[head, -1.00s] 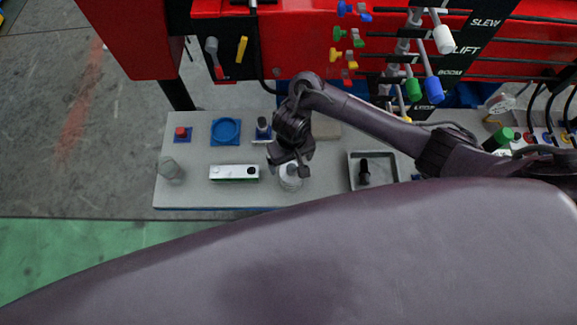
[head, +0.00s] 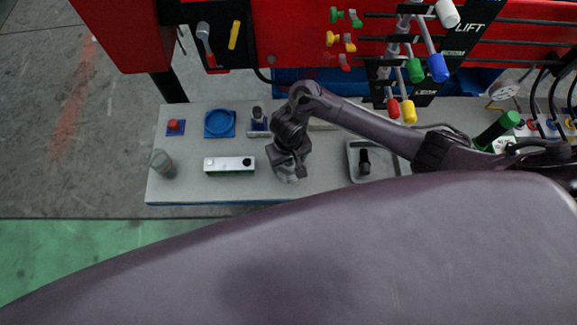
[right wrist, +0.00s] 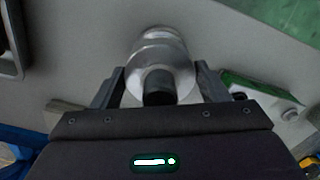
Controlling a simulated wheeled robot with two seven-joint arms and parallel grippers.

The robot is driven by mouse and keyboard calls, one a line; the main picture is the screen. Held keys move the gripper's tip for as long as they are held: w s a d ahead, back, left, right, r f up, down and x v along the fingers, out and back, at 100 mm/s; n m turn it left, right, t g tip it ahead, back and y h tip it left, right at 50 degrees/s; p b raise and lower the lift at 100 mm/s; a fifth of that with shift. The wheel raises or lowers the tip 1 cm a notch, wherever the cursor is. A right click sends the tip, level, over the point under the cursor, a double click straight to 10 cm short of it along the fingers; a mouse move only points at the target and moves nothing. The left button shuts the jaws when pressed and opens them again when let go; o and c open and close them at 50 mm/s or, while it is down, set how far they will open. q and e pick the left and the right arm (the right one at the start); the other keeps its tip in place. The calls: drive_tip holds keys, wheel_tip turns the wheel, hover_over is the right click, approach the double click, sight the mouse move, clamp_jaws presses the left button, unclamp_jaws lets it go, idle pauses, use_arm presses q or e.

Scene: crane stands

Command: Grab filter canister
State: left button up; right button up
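The filter canister, as I take it, is a pale silver-white cylinder (head: 287,178) with a dark cap. It stands on the grey bench, partly hidden by my right gripper (head: 288,163) in the head view. In the right wrist view the canister (right wrist: 158,52) stands between the two fingers of my right gripper (right wrist: 160,85), with the dark cap toward the palm. The fingers are apart, one on each side of it. A slim gap seems to show, but contact is hard to judge. My left gripper is not in view.
On the bench (head: 180,190) left of the gripper are a white block (head: 230,164), a greyish cylinder (head: 162,163), a blue round dish (head: 219,123) and a red button (head: 175,126). A tray (head: 385,170) lies right. Behind is a red panel with coloured levers (head: 437,67).

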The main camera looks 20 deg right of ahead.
drive_tip(key=c, duration=0.9)
drive_tip(key=shift+r, duration=0.1)
